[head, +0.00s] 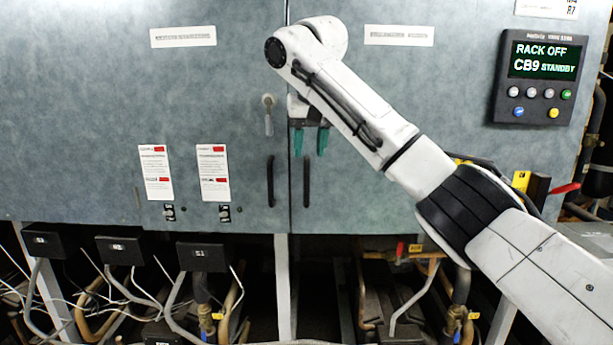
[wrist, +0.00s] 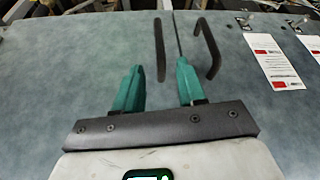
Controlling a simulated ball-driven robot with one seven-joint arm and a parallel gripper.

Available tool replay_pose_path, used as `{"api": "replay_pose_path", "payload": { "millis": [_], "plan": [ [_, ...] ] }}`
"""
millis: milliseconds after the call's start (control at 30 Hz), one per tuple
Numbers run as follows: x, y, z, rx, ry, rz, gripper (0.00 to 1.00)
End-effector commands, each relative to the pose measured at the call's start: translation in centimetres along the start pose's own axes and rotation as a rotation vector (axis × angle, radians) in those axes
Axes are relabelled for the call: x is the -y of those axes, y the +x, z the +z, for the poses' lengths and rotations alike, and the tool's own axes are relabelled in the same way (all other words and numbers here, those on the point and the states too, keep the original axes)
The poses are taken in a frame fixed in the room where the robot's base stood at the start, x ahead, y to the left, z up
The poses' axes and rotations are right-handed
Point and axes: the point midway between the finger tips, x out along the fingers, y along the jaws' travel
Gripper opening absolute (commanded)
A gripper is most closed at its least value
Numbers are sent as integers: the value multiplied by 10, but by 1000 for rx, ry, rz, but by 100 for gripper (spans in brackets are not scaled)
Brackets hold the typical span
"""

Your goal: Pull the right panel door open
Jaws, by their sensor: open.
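The right panel door (head: 365,195) is a blue-grey metal panel, flush with the left door at the seam. Its black bar handle (head: 306,182) stands upright just right of the seam. In the wrist view, which shows the scene upside down, this handle (wrist: 160,50) is the left of two. My gripper (head: 310,143) is open, its green fingers pointing down just above the handle's upper end. In the wrist view my gripper (wrist: 158,72) has the handle lined up between its fingers but farther off. I see no contact. Part of the right door is hidden behind my arm.
The left door (head: 90,100) has its own black handle (head: 270,182) close by and a grey lever (head: 268,115) near the seam. A control panel (head: 541,78) reads "RACK OFF, CB9 STANDBY". Pipes and cables (head: 140,290) crowd the space below the doors.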

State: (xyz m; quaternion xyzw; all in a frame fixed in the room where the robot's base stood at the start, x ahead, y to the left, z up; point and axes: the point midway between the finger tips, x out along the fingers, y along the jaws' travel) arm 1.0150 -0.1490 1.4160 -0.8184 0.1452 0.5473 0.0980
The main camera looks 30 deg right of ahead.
Motion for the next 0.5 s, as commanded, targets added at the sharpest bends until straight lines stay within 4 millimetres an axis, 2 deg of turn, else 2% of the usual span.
{"api": "replay_pose_path", "payload": {
  "millis": [300,500],
  "plan": [
    [0,56,0,3,0,0,40],
    [0,82,0,2,0,-1,40]
  ]
}}
